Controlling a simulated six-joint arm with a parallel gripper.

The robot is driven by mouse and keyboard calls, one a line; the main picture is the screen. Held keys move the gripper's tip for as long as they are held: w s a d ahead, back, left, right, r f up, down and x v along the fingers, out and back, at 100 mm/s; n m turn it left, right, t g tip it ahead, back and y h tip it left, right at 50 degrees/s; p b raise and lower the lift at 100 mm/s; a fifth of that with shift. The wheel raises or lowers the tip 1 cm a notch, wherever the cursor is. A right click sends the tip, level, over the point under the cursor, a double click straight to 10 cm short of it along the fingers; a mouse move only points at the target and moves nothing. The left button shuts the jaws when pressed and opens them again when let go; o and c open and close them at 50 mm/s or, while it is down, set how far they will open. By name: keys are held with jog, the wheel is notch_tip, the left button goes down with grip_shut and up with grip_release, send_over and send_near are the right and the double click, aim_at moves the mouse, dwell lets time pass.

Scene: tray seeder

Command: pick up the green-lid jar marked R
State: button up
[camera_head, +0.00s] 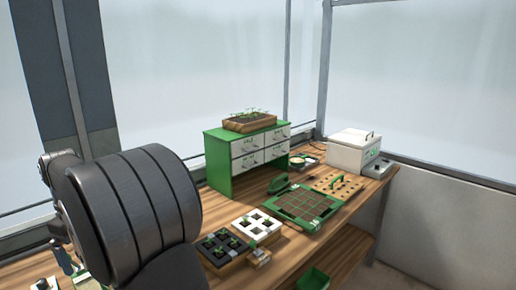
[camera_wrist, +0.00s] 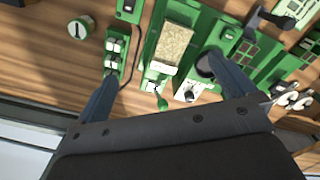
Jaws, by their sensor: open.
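I cannot pick out a green-lid jar marked R for certain in either view. In the wrist view a small round container (camera_wrist: 81,28) with a pale top, a dark mark and a green edge sits on the wooden bench at upper left; its mark is not legible as R. My gripper (camera_wrist: 162,70) shows in the wrist view with two blue-grey fingers spread wide apart. It is open, and nothing is clearly held between the fingers. The round container lies beyond the left finger, apart from it.
Green equipment with a tan panel (camera_wrist: 173,45) lies below the fingers. In the head view, a green drawer cabinet (camera_head: 217,163) carries a seedling planter (camera_head: 250,122). A gridded green tray (camera_head: 306,206), a pegboard (camera_head: 337,184) and a white box (camera_head: 350,152) crowd the bench's right part.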

jog(key=c, duration=0.7)
jog(key=w+d+f+n, duration=0.2)
jog(key=d, duration=0.9)
jog(key=w+d+f+n, duration=0.1)
jog(key=d+f, duration=0.1)
jog(key=d, duration=0.8)
notch_tip(320, 180, down, 11)
jog(key=shift+d+f, duration=0.1)
jog(key=shift+d, duration=0.05)
jog(key=shift+w+a+f, duration=0.15)
jog(key=shift+f, duration=1.35)
jog(key=shift+w+a+f, duration=0.1)
jog(key=shift+a+f, duration=0.05)
jog(key=shift+f, duration=1.3)
